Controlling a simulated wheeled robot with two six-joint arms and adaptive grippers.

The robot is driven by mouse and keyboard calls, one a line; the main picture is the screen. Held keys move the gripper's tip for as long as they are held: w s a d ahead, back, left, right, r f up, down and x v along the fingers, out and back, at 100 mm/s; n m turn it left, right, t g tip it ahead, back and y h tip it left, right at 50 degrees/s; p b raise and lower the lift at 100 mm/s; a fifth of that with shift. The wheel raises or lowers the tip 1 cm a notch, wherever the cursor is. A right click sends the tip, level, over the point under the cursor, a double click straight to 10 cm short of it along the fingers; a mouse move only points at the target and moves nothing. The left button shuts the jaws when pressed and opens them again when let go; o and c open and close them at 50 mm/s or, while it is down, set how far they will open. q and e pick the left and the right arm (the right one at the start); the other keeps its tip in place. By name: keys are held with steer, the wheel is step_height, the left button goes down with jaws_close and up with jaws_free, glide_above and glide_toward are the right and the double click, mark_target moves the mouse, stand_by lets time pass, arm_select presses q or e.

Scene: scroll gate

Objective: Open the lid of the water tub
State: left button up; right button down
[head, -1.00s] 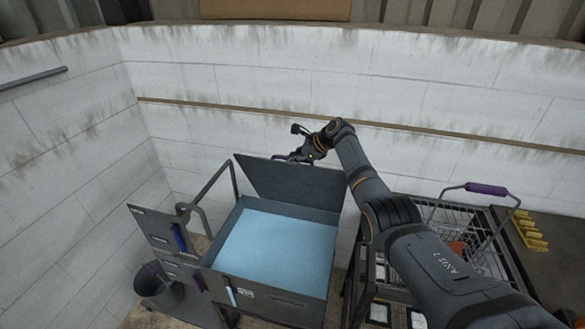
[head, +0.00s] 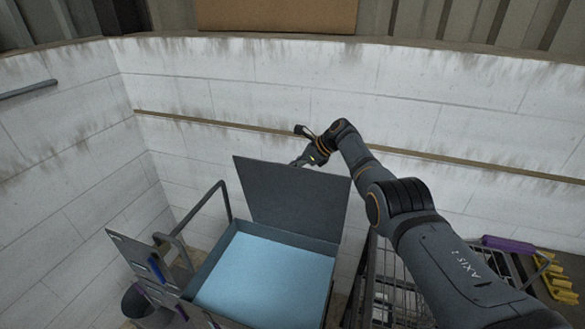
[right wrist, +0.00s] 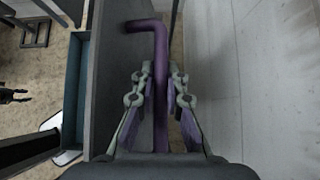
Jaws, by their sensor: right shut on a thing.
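The water tub (head: 212,258) is a grey box with pale blue water (head: 265,275) inside, low in the middle of the head view. Its grey lid (head: 290,198) stands raised at the back edge, and the tub's top is uncovered. My right gripper (head: 308,160) is behind the lid's upper right part. In the right wrist view, my right gripper (right wrist: 160,95) is shut on a purple bent handle (right wrist: 160,55) beside the lid (right wrist: 115,75). A small dark forked shape (right wrist: 14,95) at the left edge may be my left gripper; its state is unclear.
A wire basket (head: 400,290) with a purple-grip handle (head: 508,244) stands right of the tub. Yellow pieces (head: 557,280) lie beyond it. A grey rail (head: 205,205) stands left of the tub. A white block wall (head: 230,120) rises close behind.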

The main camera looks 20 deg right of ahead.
steer(key=shift+f, duration=0.15)
steer(key=c, duration=1.7)
jaws_free()
steer(key=shift+o, duration=0.2)
steer(key=shift+d, duration=0.1)
steer(key=v, duration=1.2)
